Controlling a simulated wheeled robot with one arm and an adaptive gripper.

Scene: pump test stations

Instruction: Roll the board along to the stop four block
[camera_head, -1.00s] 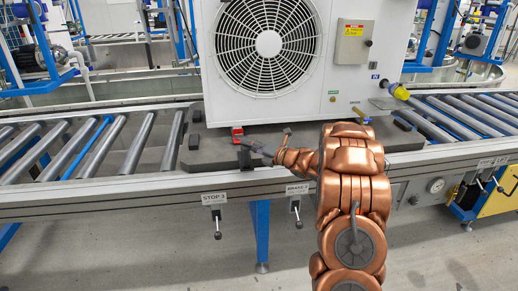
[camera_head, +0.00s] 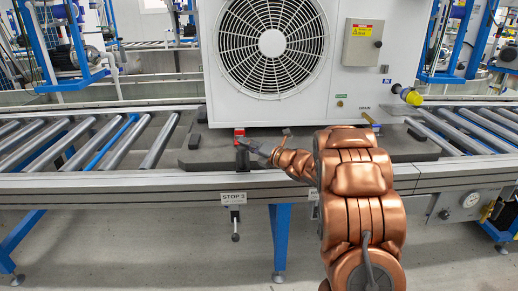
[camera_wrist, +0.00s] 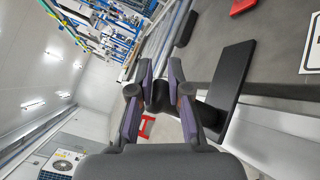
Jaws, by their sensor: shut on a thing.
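The board (camera_head: 215,156) is a dark grey slab on the conveyor rollers, bearing a large white fan unit (camera_head: 345,92). My gripper (camera_head: 250,147) is at its front edge, left of the middle. In the wrist view my gripper (camera_wrist: 158,95) is shut on a black grip piece (camera_wrist: 160,88) beside a black plate (camera_wrist: 232,75) at the board's edge. A label reading STOP 3 (camera_head: 233,198) hangs on the front rail, just left of below my gripper, with a lever under it. I see no block marked stop four.
Bare rollers (camera_head: 105,140) lie left of the board and more rollers (camera_head: 465,130) lie right of it. A small red piece (camera_head: 239,132) and a black block (camera_head: 194,141) are on the board. Blue-framed stations stand behind. The rollers to the left look clear.

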